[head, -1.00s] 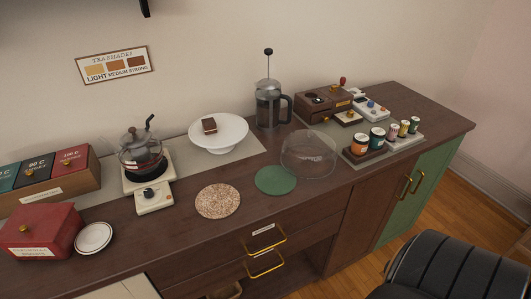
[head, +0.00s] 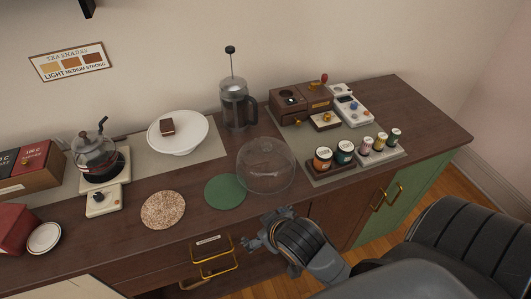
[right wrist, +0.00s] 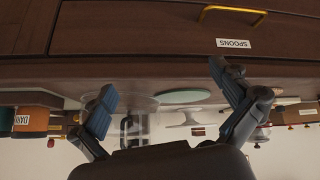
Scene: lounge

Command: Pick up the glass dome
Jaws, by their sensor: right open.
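The clear glass dome (head: 266,167) with a small knob on top stands on the dark wooden counter, just right of a green round mat (head: 225,191). My right gripper (head: 270,238) is in front of the counter edge, below and apart from the dome. In the right wrist view, which looks upside down, the right gripper (right wrist: 163,82) is open with nothing between its fingers. A faint clear shape, the dome (right wrist: 140,103), shows beyond the fingers beside the green mat (right wrist: 185,96). My left gripper is not in view.
A cork mat (head: 162,210), a white cake stand (head: 190,142) with a brown cake piece, and a French press (head: 236,106) stand around the dome. Several jars sit on a tray (head: 350,163) close to its right. Brass drawer handles (head: 219,271) stick out below the counter edge.

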